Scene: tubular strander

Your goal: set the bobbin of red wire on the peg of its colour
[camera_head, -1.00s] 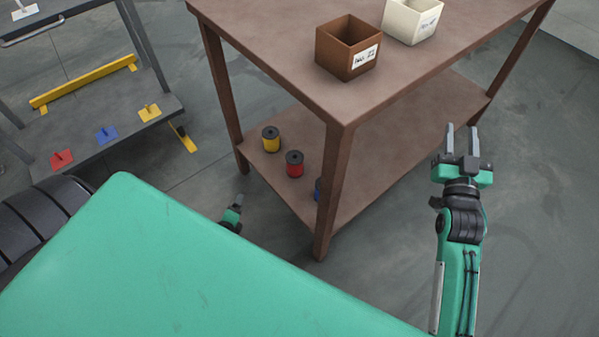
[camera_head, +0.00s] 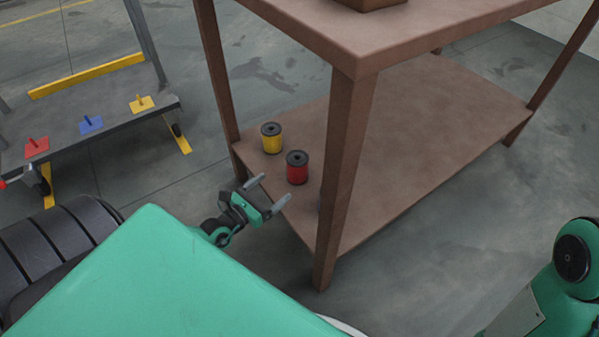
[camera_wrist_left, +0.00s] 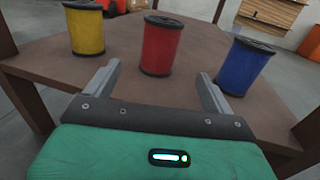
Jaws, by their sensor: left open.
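The bobbin of red wire (camera_head: 297,168) stands upright on the lower shelf of the brown table. It also shows in the left wrist view (camera_wrist_left: 161,46), ahead of and between the fingers. My left gripper (camera_head: 271,191) is open and empty at the shelf's left edge, just short of the red bobbin. The fingers also frame the wrist view (camera_wrist_left: 160,84). The red peg (camera_head: 36,146) stands on a red plate at the left end of a grey rack shelf. My right gripper is out of view; only part of that arm shows at the lower right.
A yellow bobbin (camera_head: 271,138) stands behind the red one. A blue bobbin (camera_wrist_left: 243,68) stands to its right in the wrist view; the table leg (camera_head: 342,180) hides it from the head. Blue (camera_head: 91,124) and yellow (camera_head: 141,103) pegs share the rack. The shelf's right part is bare.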

